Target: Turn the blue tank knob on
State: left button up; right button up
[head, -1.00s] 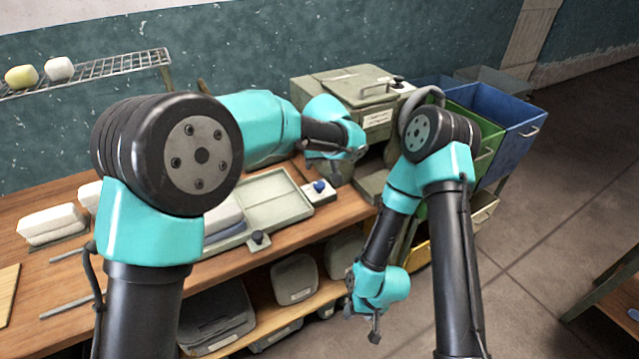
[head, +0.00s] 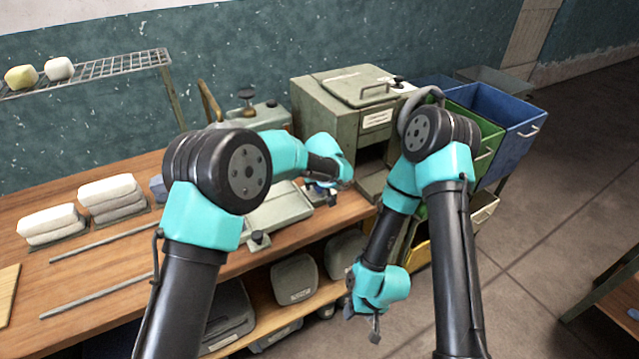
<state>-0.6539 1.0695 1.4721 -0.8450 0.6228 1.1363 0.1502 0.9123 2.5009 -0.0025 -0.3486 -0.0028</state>
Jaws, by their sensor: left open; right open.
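The blue knob (head: 321,188) sits on a small pale plate (head: 318,199) at the right end of the tray on the workbench. My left gripper (head: 320,186) is open and is right over the knob, covering most of it. Whether the fingers touch the knob or stand around it I cannot tell. My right gripper (head: 362,325) is open and empty, hanging low in front of the bench, away from the knob.
A grey-green box machine (head: 345,110) stands behind and to the right of the knob. A shallow green tray (head: 275,222) with a black knob (head: 258,239) lies to its left. White blocks (head: 110,190) and metal rods (head: 100,295) lie further left. Blue bins (head: 520,140) stand right.

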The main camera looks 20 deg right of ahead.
pick_arm(q)
jog(key=shift+c, duration=0.4)
jog(key=c, duration=0.8)
jog(key=shift+m, duration=0.4)
jog(key=shift+m+h, duration=0.8)
jog(key=shift+m, duration=0.9)
jog(key=m, duration=0.2)
jog(key=m+g+h, duration=0.1)
jog(key=m, duration=0.1)
jog(key=shift+w+a+m+g, duration=0.1)
jog(key=shift+a+m+g, duration=0.05)
jog(key=shift+m+g, duration=0.15)
jog(key=m+g, duration=0.1)
jog(key=m, duration=0.1)
jog(key=m+h, duration=0.1)
jog(key=m, duration=0.2)
jog(key=shift+w+g, duration=0.1)
jog(key=shift+g, duration=0.3)
jog(key=m+g, duration=0.1)
jog(key=m, duration=0.3)
jog(key=shift+g, duration=0.3)
